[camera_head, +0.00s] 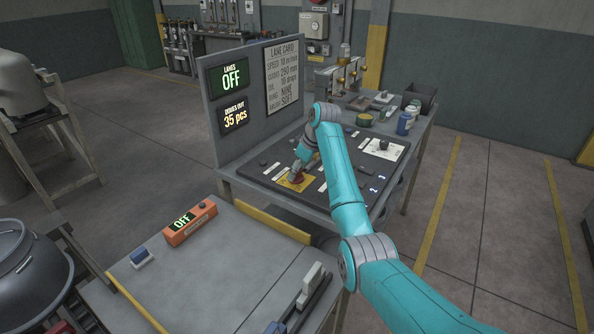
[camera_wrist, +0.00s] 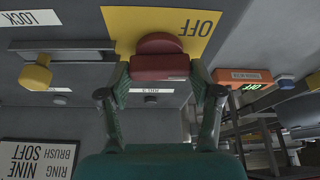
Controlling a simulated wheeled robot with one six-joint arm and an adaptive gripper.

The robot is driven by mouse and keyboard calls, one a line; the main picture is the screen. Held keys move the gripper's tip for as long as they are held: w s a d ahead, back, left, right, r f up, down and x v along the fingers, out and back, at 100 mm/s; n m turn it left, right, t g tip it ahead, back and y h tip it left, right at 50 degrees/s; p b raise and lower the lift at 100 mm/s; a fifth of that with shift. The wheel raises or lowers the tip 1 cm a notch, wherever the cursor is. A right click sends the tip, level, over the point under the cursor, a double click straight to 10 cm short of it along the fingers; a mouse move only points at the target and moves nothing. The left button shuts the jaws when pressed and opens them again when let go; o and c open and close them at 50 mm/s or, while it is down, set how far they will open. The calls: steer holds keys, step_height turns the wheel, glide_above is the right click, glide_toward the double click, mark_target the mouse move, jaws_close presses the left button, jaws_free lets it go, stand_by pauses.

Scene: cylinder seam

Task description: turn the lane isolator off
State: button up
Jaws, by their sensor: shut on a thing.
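The lane isolator is a dark red handle (camera_wrist: 160,66) on a yellow plate (camera_wrist: 118,22) marked OFF. In the head view the plate (camera_head: 283,182) lies on the dark sloping panel, and part of the red handle (camera_head: 296,177) shows below my gripper (camera_head: 299,168). In the wrist view my gripper (camera_wrist: 160,74) has a finger on each side of the handle and is shut on it. The OFF lettering stands upside down beside the handle. Any ON marking is hidden. The lanes display (camera_head: 230,77) reads OFF.
A yellow knob (camera_wrist: 36,76) on a grey bar is beside the plate, near a LOCK label (camera_wrist: 30,17). A lower display (camera_head: 234,117) reads 35 pcs. An orange box (camera_head: 190,222) on the front table reads OFF.

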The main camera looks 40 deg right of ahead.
steer(key=n+y, duration=0.1)
steer(key=n, duration=0.2)
steer(key=shift+d+n+g, duration=0.1)
steer(key=shift+n+g, duration=0.3)
steer(key=shift+w+n+g+y, duration=0.1)
steer(key=shift+n+g+y, duration=0.55)
steer(key=shift+n, duration=1.35)
steer(key=o, duration=1.1)
steer(key=shift+o, duration=0.2)
steer(key=shift+d+r, duration=0.1)
steer(key=v, duration=1.1)
steer(key=shift+r, duration=0.3)
steer(key=shift+d, duration=0.15)
